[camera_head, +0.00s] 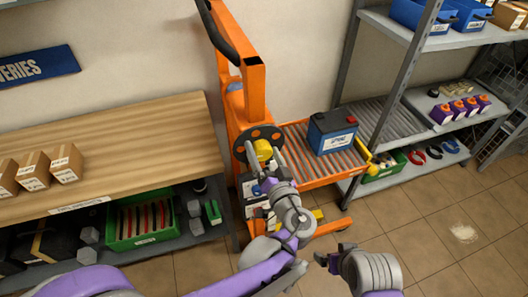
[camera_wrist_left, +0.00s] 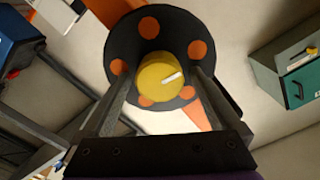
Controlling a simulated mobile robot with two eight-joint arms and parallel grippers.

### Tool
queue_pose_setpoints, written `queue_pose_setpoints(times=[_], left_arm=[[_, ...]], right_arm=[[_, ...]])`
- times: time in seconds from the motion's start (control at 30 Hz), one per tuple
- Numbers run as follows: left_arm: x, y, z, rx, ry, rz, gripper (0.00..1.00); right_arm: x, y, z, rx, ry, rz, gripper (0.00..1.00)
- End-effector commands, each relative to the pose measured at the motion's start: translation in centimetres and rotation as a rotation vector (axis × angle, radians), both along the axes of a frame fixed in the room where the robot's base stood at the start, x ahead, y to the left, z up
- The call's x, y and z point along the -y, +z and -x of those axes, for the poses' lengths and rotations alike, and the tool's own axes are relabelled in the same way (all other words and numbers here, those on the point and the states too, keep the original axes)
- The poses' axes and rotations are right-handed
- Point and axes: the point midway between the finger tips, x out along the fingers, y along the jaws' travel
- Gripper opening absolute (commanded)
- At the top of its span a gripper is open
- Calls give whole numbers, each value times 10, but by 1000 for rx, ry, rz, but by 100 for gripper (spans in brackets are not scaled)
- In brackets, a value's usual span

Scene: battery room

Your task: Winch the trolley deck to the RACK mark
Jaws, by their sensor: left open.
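The orange trolley (camera_head: 228,105) stands between the bench and the rack. Its roller deck (camera_head: 293,139) carries a dark blue battery (camera_head: 331,132) with a red terminal. A dark winch wheel with orange spots (camera_head: 255,134) and a yellow knob (camera_head: 263,150) is on the mast. In the left wrist view the wheel (camera_wrist_left: 122,46) faces me, and the yellow knob (camera_wrist_left: 160,80) shows between the fingers. My left gripper (camera_head: 260,168) is open at the knob; I cannot tell whether it touches. My right gripper (camera_head: 333,257) is low in front, its jaws unclear. I cannot read a RACK mark.
The grey rack (camera_head: 397,75) at right has a roller shelf (camera_head: 385,122) beside the deck. The wooden bench (camera_head: 120,130) at left holds cardboard boxes (camera_head: 66,163), with a green crate (camera_head: 122,241) below. Tiled floor (camera_head: 440,225) is free at lower right.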

Motion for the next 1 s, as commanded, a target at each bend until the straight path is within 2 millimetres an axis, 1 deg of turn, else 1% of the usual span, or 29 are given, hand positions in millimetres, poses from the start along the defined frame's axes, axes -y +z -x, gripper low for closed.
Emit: queue_pose_setpoints(times=[0.07,0.17,0.27,0.5,0.6,0.7,0.8,1.0], left_arm=[[1,0,2,-1,-1,0,96],[4,0,11,0,-2,1,96],[10,-1,27,0,-4,1,96],[25,-1,74,-1,-5,1,96],[30,-1,88,0,-4,1,96],[32,0,98,0,-2,0,96],[33,0,102,-1,-1,0,96],[33,0,103,0,0,0,96]], right_arm=[[0,0,0,0,0,0,96],[0,-2,0,-1,0,0,96],[0,-4,1,-2,0,0,96],[0,-10,3,-5,0,0,96],[0,-12,3,-6,0,0,96],[0,-13,3,-6,0,0,96],[0,-13,3,-6,0,0,96],[0,-13,3,-6,0,0,96]])
